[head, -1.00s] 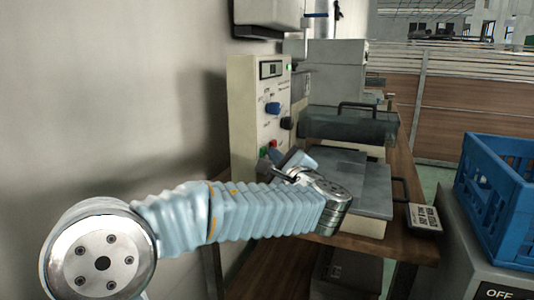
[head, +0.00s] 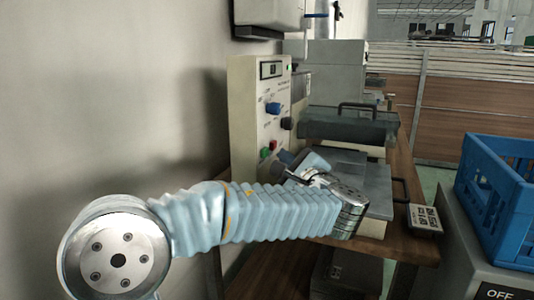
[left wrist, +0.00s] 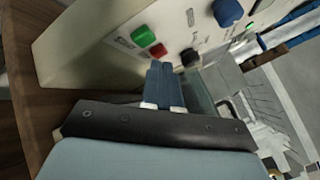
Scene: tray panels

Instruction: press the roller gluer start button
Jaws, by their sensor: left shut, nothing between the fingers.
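The roller gluer's cream control panel (head: 245,110) stands against the wall. A green button (head: 265,153) and a red button (head: 273,145) are low on its face. In the left wrist view, the green button (left wrist: 143,36) and red button (left wrist: 158,50) lie just beyond the fingertips, the red one closer. The labels are too blurred to read. My left gripper (head: 285,157) is shut and empty beside the lower panel. Its closed blue fingers (left wrist: 160,66) point towards the panel just below the red button; contact cannot be told. My right gripper is not in view.
A blue knob (head: 273,108) and a black knob (head: 287,123) sit above the buttons. The gluer's grey bed (head: 376,190) and roller cover (head: 345,126) are to the right on the wooden table (head: 402,245). A blue crate (head: 500,195) stands at far right.

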